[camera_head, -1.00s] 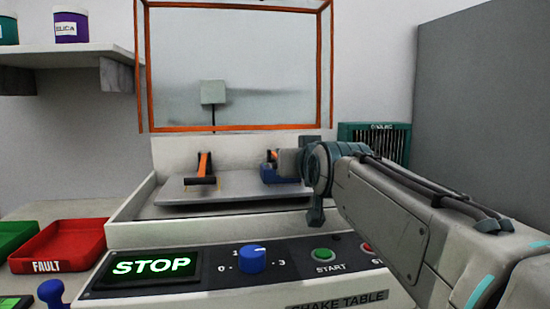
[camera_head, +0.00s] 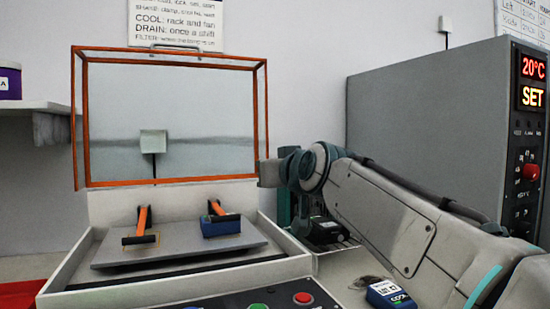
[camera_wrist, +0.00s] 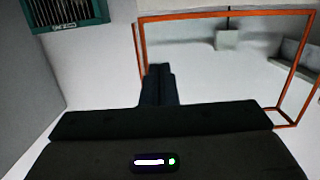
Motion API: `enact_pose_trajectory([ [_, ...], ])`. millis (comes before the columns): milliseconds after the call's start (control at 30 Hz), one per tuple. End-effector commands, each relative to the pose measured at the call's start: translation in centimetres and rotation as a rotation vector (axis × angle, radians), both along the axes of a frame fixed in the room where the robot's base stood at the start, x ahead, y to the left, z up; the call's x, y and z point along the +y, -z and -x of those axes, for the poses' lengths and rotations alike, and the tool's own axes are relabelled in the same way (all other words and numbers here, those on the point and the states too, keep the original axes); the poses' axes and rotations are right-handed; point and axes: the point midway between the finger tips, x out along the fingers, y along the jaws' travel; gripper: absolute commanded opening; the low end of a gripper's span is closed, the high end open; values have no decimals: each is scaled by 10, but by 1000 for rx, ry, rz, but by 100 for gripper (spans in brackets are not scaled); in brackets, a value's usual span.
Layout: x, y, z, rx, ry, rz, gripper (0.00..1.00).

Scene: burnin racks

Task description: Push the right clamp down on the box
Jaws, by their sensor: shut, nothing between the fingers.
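The right clamp (camera_head: 217,209) has an orange arm and a dark crossbar. Its crossbar appears to lie across the top of the blue box (camera_head: 221,229), on the right part of the grey plate (camera_head: 180,245). The left clamp (camera_head: 142,220) looks alike, with its bar low over the bare plate. My gripper (camera_wrist: 158,72) is shut and empty in the wrist view. In the head view it is up to the right of the right clamp, clear of it, its fingertips not distinct. The wrist view shows neither clamp nor box.
An orange-framed clear cover (camera_head: 170,120) stands raised behind the plate. A grey oven (camera_head: 430,130) with red displays is at the right. A second blue box (camera_head: 390,293) lies at the front right. The panel buttons (camera_head: 303,298) are at the front.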

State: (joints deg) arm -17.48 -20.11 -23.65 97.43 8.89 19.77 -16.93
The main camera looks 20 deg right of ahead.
Motion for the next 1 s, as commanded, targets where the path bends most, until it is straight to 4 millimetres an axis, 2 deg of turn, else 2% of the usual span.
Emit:
enact_pose_trajectory([
  [100, -13, -13, 4, -2, -1, -2, 0],
  [300, -23, -20, 7, -1, -5, -1, 0],
  [833, -22, -20, 6, -1, -10, 0, 0],
  [933, -23, -27, 6, -1, -8, 0, 0],
  [1000, -23, -39, 7, -1, -8, 0, 0],
])
